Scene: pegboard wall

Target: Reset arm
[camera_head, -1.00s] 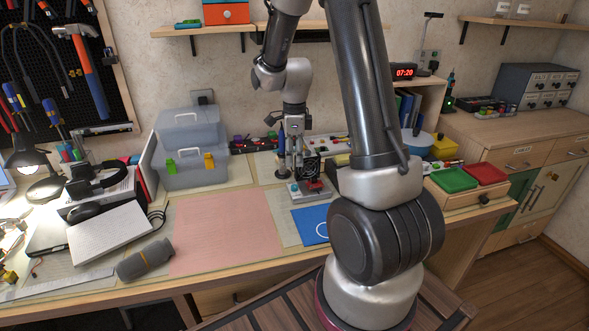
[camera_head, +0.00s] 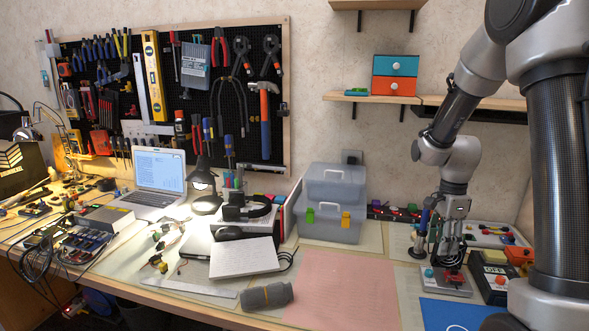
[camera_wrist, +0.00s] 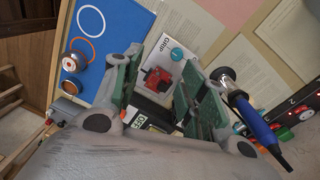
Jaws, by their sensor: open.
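My gripper (camera_head: 448,254) hangs from my arm over the right part of the workbench, fingers pointing down. In the wrist view its two green-lined fingers (camera_wrist: 160,98) are apart, with nothing held between them. Below and beyond the fingertips is a small pale plate marked "GRIP" with a red part on it (camera_wrist: 158,79). The same red part shows in the head view (camera_head: 454,277), just under the gripper. I cannot tell how large the gap is between fingertips and the red part.
A soldering iron with a blue handle (camera_wrist: 252,120) stands close beside the fingers. A blue mat (camera_head: 452,312) lies in front, and a digital meter (camera_head: 493,277) is to the right. A grey toolbox (camera_head: 331,203) stands to the left. The pink mat (camera_head: 342,285) is clear.

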